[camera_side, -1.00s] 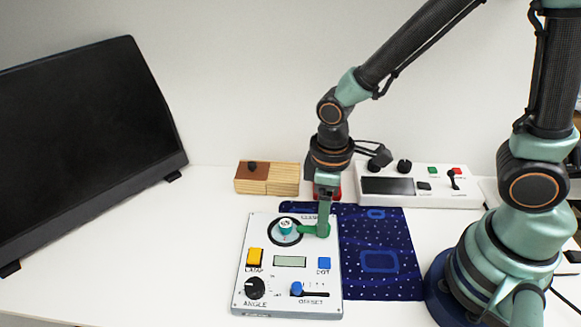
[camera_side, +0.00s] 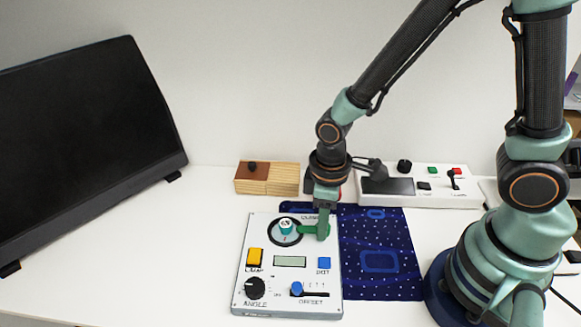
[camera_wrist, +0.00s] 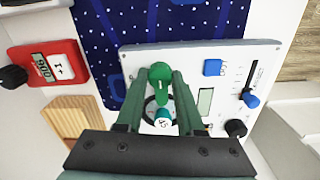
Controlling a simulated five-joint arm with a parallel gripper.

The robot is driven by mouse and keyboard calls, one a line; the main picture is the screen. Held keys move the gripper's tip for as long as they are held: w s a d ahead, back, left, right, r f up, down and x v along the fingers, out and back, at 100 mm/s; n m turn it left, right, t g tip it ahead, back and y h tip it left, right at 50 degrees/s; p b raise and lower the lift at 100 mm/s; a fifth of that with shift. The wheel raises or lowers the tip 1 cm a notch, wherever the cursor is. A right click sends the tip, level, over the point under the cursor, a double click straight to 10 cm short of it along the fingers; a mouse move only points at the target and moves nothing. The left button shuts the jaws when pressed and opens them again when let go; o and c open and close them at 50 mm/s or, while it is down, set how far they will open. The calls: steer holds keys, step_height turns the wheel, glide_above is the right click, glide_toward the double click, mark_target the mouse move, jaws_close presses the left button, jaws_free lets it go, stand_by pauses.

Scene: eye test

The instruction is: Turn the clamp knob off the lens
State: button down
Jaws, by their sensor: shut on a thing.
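The lens is a small teal cylinder with a white marked top (camera_side: 286,227), standing in a black ring on the white panel (camera_side: 262,232); it also shows in the wrist view (camera_wrist: 163,118). The green clamp knob (camera_wrist: 160,72) sits right of the lens in the side view, with its green arm (camera_side: 306,230) reaching over the ring towards the lens. I cannot tell whether the arm touches the lens. My gripper (camera_side: 322,234) is shut on the knob, a finger on each side of it in the wrist view. The fingers hide part of the knob in the side view.
The panel also bears a yellow button (camera_side: 255,257), a blue button (camera_side: 323,264), a black dial (camera_side: 255,288) and a blue slider (camera_side: 297,288). Behind stand a wooden box (camera_side: 284,180) and a white control box (camera_side: 440,198). A dark blue mat (camera_side: 395,275) lies at right.

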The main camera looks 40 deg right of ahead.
steer(key=shift+n, duration=0.3)
steer(key=n, duration=0.3)
steer(key=shift+n, duration=0.4)
steer(key=n, duration=0.9)
steer(key=shift+n, duration=2)
